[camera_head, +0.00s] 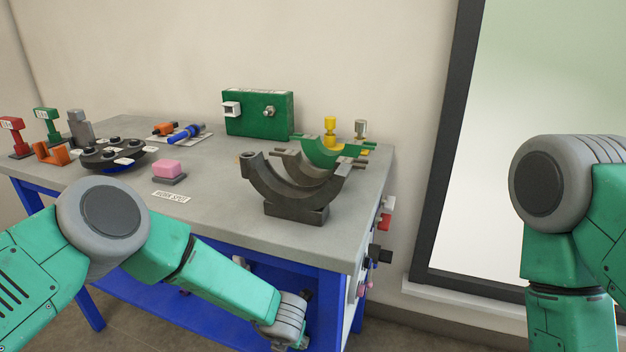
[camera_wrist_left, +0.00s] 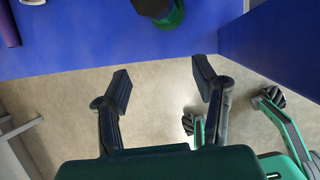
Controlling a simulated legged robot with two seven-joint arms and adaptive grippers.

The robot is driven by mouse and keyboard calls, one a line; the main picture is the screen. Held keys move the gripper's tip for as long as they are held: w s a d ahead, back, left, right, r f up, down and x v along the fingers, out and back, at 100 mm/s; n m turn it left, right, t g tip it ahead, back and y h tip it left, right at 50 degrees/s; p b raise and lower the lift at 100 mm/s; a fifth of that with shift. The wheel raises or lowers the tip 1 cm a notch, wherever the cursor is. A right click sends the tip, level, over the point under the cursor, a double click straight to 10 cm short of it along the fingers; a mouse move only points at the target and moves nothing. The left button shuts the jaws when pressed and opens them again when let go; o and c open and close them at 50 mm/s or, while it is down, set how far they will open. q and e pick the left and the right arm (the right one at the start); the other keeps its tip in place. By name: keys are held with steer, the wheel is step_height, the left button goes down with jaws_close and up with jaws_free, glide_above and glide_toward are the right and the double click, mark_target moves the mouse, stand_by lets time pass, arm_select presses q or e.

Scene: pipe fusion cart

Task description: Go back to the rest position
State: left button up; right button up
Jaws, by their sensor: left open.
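My left arm comes in from the left in the head view, and its wrist hangs low in front of the cart (camera_head: 225,195). In the left wrist view my left gripper (camera_wrist_left: 160,84) has its two dark fingers spread wide with nothing between them. Bare floor and the cart's blue structure lie beyond the fingers. My right arm is bent at the right edge of the head view, with its forearm pointing down. Its gripper is not seen in the head view. Green limbs of mine show at the right of the left wrist view.
A dark curved clamp (camera_head: 290,190) stands at the tabletop's right end. A green box (camera_head: 258,114), a pink block (camera_head: 167,168) and a dark round tray (camera_head: 118,154) are also on top. The cart's right side carries small coloured fittings. A framed window (camera_head: 490,150) is at right.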

arm_select(q)
steer(key=s+a+f+m+g, duration=0.1)
steer(key=s+a+f+m, duration=0.1)
steer(key=s+a+m, duration=0.7)
steer(key=s+a+f+m, duration=0.2)
steer(key=s+a+m, duration=0.4)
steer(key=s+m, duration=0.5)
steer(key=s+a+r+m+g+p, duration=0.1)
steer(key=s+a+r+m, duration=0.2)
steer(key=s+m, duration=0.3)
steer(key=s+a+r+m+g+p, duration=0.1)
steer(key=s+a+r+m+g, duration=0.1)
steer(key=s+r+m, duration=0.3)
steer(key=shift+s+a+r+m+h, duration=0.3)
steer(key=shift+s+a+m, duration=0.7)
steer(key=shift+s, duration=0.8)
